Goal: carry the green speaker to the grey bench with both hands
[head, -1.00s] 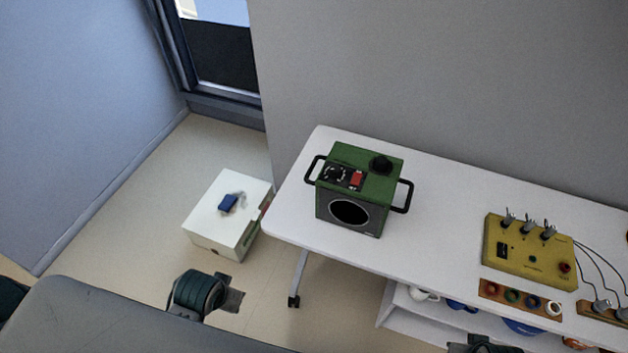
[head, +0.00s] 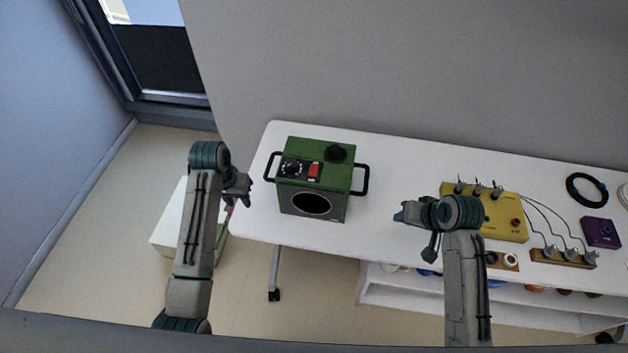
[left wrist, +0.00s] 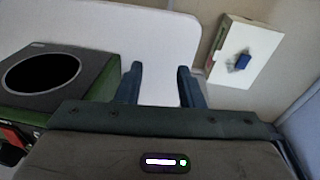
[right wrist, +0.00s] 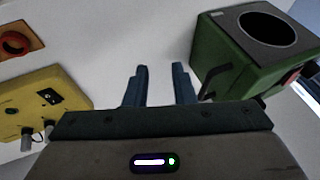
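The green speaker (head: 330,208) stands upright on the white table, with a black handle on each side, a dark round cone in front, and a red part and black knobs on top. It also shows in the left wrist view (left wrist: 103,88) and the right wrist view (right wrist: 222,62). My left gripper (head: 243,190) is left of the speaker, apart from its left handle; its fingers (left wrist: 160,85) are open and empty. My right gripper (head: 402,214) is right of the speaker, apart from its right handle; its fingers (right wrist: 160,85) are open and empty. I see no grey bench.
The white table (head: 400,170) carries a yellow box (head: 505,222) with switches and wires, a purple box (head: 601,232) and a black ring (head: 587,190) on the right. A white box (head: 168,235) stands on the floor at left. A shelf (head: 400,290) is below.

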